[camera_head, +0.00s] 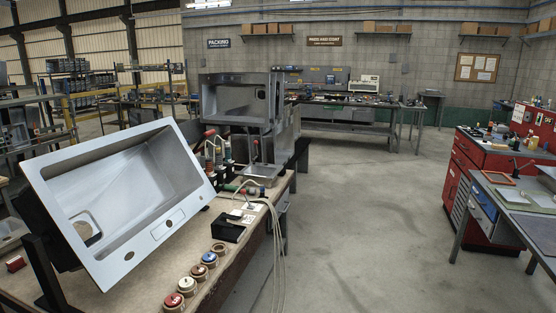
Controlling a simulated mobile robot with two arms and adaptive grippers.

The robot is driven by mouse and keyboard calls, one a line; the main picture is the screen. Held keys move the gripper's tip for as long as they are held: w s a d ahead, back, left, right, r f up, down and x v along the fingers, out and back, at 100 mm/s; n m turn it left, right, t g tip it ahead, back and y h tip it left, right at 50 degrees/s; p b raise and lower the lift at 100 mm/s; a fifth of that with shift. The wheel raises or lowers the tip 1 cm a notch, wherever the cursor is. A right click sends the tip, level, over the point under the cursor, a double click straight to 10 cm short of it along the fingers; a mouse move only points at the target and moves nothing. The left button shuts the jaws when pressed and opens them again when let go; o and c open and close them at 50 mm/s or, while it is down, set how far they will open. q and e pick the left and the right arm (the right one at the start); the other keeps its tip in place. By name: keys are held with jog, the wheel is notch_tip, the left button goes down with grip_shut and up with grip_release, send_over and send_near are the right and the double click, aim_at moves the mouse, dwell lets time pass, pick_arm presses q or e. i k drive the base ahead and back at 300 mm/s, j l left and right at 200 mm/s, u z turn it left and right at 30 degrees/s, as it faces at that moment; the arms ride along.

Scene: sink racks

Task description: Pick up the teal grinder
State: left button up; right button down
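A small green-teal tool (229,188) lies on the wooden workbench (225,275), just right of the tilted steel sink. It may be the teal grinder, but it is too small to be sure. A pale cord (272,215) runs from near it over the bench's right edge. Neither of my grippers is in view.
The tilted steel sink (112,205) fills the bench's left side. Upright bottles (217,150), a black box (229,228) and several round-lidded pots (187,284) stand on the bench. A red tool cabinet (464,170) stands at right. The floor (365,220) between is clear.

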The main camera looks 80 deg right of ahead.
aim_at(228, 162)
jog(key=z, duration=2.4)
jog(key=i+l+z, duration=0.3)
jog(key=i, duration=0.15)
jog(key=i+l+z, duration=0.15)
jog(key=i+z, duration=0.15)
jog(key=i, duration=0.2)
jog(key=i+z, duration=0.3)
jog(key=i, duration=0.85)
jog(key=i+l+u, duration=0.15)
jog(key=i, duration=0.5)
jog(key=i+l, duration=0.15)
jog(key=i, duration=0.5)
